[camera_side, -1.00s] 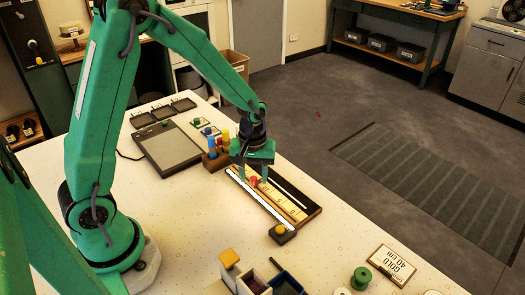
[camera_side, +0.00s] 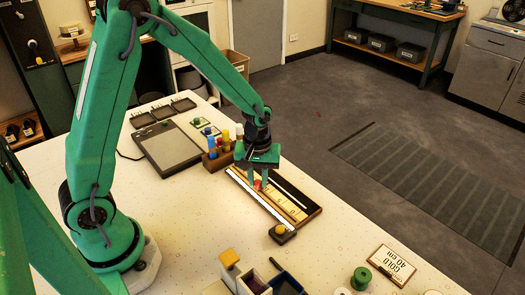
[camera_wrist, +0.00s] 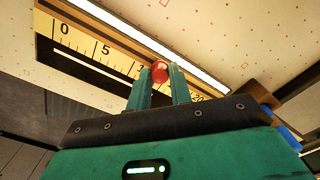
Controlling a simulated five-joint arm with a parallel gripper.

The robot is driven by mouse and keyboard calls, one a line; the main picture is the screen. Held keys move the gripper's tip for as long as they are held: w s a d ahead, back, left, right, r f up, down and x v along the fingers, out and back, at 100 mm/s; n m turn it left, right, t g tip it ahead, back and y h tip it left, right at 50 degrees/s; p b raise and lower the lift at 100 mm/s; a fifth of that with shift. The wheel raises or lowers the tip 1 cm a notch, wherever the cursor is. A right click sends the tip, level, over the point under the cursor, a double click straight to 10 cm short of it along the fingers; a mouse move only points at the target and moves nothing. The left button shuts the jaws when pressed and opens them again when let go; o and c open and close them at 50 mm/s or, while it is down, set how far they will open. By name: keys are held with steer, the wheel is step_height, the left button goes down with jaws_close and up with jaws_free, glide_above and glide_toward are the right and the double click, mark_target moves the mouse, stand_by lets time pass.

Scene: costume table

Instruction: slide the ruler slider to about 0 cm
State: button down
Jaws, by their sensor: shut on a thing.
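The ruler (camera_side: 292,208) is a long dark-framed board with a yellow scale strip, lying on the white table in the side view. In the wrist view the scale (camera_wrist: 85,40) shows 0 at left, then 5, and 20 at right. The slider's red knob (camera_wrist: 160,72) stands between the fingertips of my gripper (camera_wrist: 161,78), past the 5 mark; the numbers just beside it are hidden by the fingers. In the side view the red slider (camera_side: 258,185) shows between the fingers of my gripper (camera_side: 258,182). My gripper is shut on it.
A dark block with a yellow knob (camera_side: 281,231) is at the ruler's near end. A rack of coloured bottles (camera_side: 215,152) stands close behind my gripper. Small open boxes (camera_side: 254,282), a green spool (camera_side: 361,278) and a "GOLD 40 cm" card (camera_side: 391,265) lie at the front.

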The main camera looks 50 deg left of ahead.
steer(key=d, duration=1.3)
steer(key=shift+d, duration=0.4)
steer(key=c, duration=1.3)
jaws_free()
steer(key=shift+o, duration=0.2)
step_height(320, 180, up, 8)
steer(key=s+a+r+m+t, duration=0.5)
steer(key=s+a+r+m, duration=0.4)
steer(key=s+a+r, duration=0.4)
steer(key=s+a, duration=0.2)
steer(key=shift+s+a+r+t, duration=0.2)
steer(key=shift+s+r+t, duration=0.1)
steer(key=shift+s, duration=0.05)
